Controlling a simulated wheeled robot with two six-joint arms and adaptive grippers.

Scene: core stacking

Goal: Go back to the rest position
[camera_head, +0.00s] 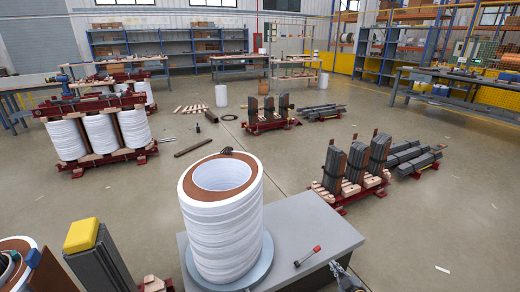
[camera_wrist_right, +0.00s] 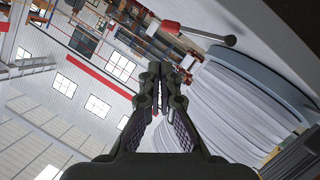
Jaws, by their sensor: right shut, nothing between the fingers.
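My right gripper (camera_head: 345,277) shows at the bottom edge of the head view, over the front right of the grey table. In the right wrist view the right gripper (camera_wrist_right: 162,72) has its fingertips together with nothing between them. A white wound coil (camera_head: 222,225) with a brown top ring stands upright on a round grey base on the table. In the wrist view the white coil (camera_wrist_right: 225,105) fills the right side, apart from the fingers. My left gripper is not in view.
A red-handled tool (camera_head: 307,256) lies on the grey table (camera_head: 315,228) near the right gripper. A yellow-topped dark stack (camera_head: 95,250) stands at lower left. Core stacks (camera_head: 352,165) stand on the floor at right, and a three-coil assembly (camera_head: 100,135) at left.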

